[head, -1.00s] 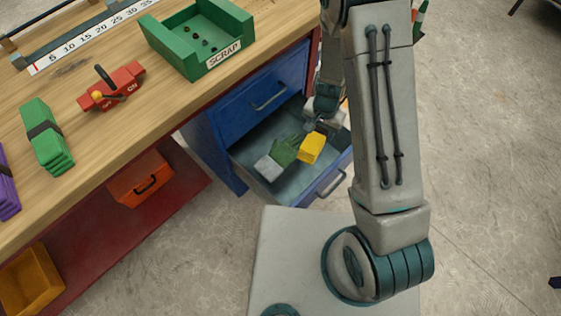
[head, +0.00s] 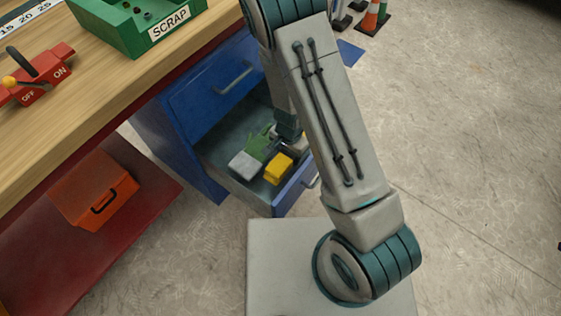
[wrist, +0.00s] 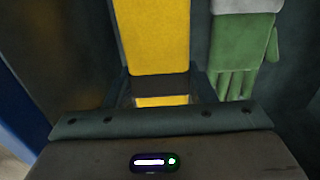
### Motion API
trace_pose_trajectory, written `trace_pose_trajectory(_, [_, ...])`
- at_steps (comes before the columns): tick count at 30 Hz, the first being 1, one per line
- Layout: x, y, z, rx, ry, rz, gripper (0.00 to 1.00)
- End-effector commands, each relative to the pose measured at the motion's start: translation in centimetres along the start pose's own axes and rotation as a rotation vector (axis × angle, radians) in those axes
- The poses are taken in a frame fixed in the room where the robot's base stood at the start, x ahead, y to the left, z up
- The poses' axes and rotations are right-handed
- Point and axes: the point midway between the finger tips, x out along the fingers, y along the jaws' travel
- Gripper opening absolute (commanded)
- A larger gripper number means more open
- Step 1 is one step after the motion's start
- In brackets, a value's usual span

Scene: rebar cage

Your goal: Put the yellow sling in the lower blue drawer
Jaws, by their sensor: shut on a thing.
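The lower blue drawer (head: 222,146) is pulled out beneath the bench. The yellow sling (head: 278,168) is inside the drawer's outline, near its front panel; I cannot tell whether it touches the drawer floor. In the wrist view, the yellow sling (wrist: 155,35) runs up from between the fingers. My gripper (wrist: 160,88) is shut on it. In the head view, my arm partly hides the gripper and the drawer's right side.
A green glove (head: 257,146) with a pale cuff lies in the drawer beside the sling. The upper blue drawer (head: 205,85) is shut above. An orange box (head: 98,190) sits on the red shelf at left. A green SCRAP tray (head: 130,40) stands on the bench.

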Motion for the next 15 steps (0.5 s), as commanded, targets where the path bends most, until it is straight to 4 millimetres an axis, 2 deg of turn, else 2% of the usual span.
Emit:
trace_pose_trajectory(1, [1.3,0.0,0.0,0.001,-0.001,0.001,0.03])
trace_pose_trajectory(8, [3.0,0.0,0.0,0.0,0.0,0.0,0.03])
trace_pose_trajectory(15, [6.7,0.0,-0.1,0.001,0.0,0.0,0.03])
